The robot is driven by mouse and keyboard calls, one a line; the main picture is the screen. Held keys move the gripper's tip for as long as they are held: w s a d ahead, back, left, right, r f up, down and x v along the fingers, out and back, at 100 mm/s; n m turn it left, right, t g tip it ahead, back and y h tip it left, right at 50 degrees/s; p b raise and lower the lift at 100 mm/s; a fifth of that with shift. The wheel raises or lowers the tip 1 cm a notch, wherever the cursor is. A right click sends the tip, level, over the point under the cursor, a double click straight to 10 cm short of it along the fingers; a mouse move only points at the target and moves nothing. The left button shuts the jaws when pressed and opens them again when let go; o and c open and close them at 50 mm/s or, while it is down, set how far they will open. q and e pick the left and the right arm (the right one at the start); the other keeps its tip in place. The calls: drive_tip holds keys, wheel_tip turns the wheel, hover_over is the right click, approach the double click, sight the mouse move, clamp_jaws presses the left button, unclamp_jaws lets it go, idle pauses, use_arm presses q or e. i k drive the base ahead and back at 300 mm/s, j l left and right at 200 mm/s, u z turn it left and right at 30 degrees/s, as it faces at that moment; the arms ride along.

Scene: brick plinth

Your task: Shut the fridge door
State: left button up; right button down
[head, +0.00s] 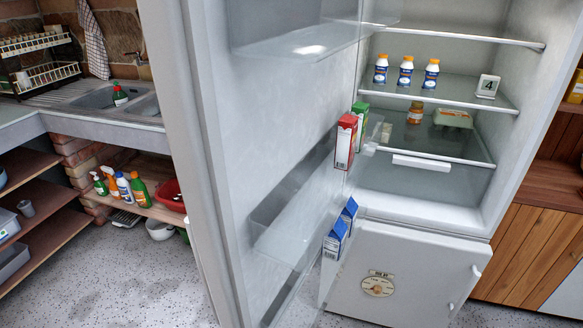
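The fridge door (285,130) stands wide open, swung toward me on the left side of the fridge. Its inner face shows, with clear shelves holding red and green cartons (345,140) and blue and white cartons (335,241). The fridge interior (410,188) is exposed, with white bottles (405,71), a jar (415,113) and an egg box (452,118) on its shelves. A closed lower compartment door (400,275) lies below. Neither of my grippers is in the head view.
A counter with a sink (108,97) and dish rack (40,60) is at the left. Cleaning bottles (122,188) and a red bowl (170,195) stand on a shelf below. A wooden cabinet (530,245) is right of the fridge. Speckled floor (130,285) is clear at lower left.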

sight(253, 96)
drive_tip(key=j+z, duration=0.4)
drive_tip(key=j, duration=0.3)
drive_tip(key=k+j+z, duration=0.1)
drive_tip(key=j+z, duration=0.35)
drive_tip(key=j, duration=0.25)
drive_tip(key=i+j+z, duration=0.15)
drive_tip(key=j, duration=0.15)
drive_tip(key=i+j+z, duration=0.15)
drive_tip(key=j, duration=0.2)
drive_tip(key=i+j+z, duration=0.1)
drive_tip(key=j, duration=0.2)
drive_tip(key=i+j+z, duration=0.15)
drive_tip(key=j, duration=0.2)
